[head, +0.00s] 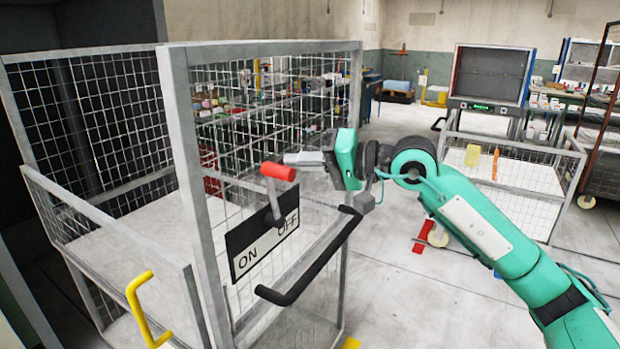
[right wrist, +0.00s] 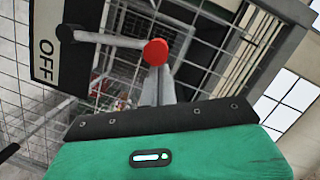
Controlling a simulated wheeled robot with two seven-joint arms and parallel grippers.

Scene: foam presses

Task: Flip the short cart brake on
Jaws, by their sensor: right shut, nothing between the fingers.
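A brake lever with a red grip (head: 278,171) stands on a black and white panel (head: 262,241) on the near mesh cart (head: 183,150). The panel reads ON at its left and OFF at its right. The lever points up from its pivot, which sits nearer OFF. My right gripper (head: 294,158) is shut and empty, its fingertips just behind and right of the red grip. In the right wrist view the red grip (right wrist: 156,52) overlaps my fingertips (right wrist: 157,82); I cannot tell whether they touch. My left gripper is out of view.
A black push handle (head: 312,262) crosses the cart's front below my right gripper. A yellow handle (head: 143,310) is at the lower left. A lower mesh cart (head: 525,175) stands at the right. The floor (head: 420,295) between is mostly clear.

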